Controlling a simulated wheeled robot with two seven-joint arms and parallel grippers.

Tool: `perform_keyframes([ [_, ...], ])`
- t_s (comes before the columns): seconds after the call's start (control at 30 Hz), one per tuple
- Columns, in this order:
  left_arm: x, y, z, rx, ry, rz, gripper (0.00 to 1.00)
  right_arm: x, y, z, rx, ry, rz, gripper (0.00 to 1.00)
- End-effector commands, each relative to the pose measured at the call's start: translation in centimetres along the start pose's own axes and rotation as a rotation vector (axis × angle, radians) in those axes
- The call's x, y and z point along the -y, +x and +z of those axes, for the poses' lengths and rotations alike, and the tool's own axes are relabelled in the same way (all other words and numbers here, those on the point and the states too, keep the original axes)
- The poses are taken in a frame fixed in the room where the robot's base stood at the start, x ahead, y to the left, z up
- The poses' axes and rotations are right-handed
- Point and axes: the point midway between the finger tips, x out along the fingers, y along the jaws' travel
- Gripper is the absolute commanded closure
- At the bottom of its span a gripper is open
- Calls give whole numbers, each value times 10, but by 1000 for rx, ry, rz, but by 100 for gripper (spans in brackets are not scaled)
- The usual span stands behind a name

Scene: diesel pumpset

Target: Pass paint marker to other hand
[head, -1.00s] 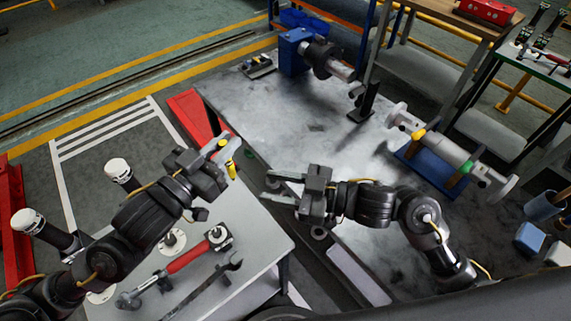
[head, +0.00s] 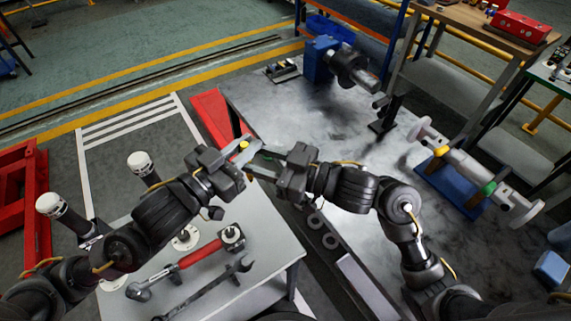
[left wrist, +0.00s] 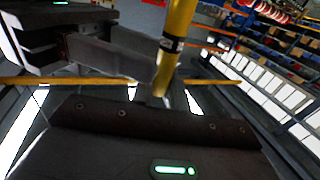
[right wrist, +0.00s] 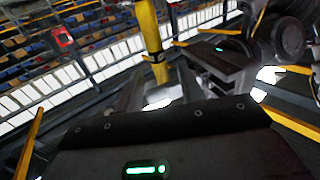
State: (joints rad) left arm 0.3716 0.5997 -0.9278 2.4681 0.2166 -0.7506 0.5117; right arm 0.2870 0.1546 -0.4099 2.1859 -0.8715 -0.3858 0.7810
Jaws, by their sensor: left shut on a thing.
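The yellow paint marker (head: 244,146) stands roughly upright between my two grippers, mostly hidden in the head view. It also shows in the left wrist view (left wrist: 178,35) and the right wrist view (right wrist: 151,35), with a dark band around it. My left gripper (head: 246,156) is shut on the marker. My right gripper (head: 258,164) faces it from the right. Its fingers are apart, one on each side of the marker in the right wrist view, and whether they touch it cannot be made out.
Below the left arm, a grey table (head: 262,257) holds a red-handled tool (head: 190,260) and a wrench (head: 205,290). A large metal bench (head: 300,110) to the right carries a blue pump part (head: 320,57) and a shaft assembly (head: 470,170).

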Motion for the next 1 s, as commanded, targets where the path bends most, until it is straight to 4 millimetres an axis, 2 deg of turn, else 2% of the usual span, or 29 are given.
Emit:
perform_keyframes([
  [0.1,0,0,0,0,0,0,100,0,17,-1,-2,2,-1,62],
  [0.23,0,0,0,0,0,0,100,0,27,0,-1,1,-1,62],
  [0.6,0,0,0,0,0,0,100,0,32,0,0,-1,-1,62],
  [0.9,0,0,0,0,0,0,100,0,32,0,0,0,0,100],
  [0.97,0,0,0,0,0,0,100,0,32,0,0,0,0,100],
  [1.0,0,0,0,0,0,0,79,0,32,0,0,0,0,100],
])
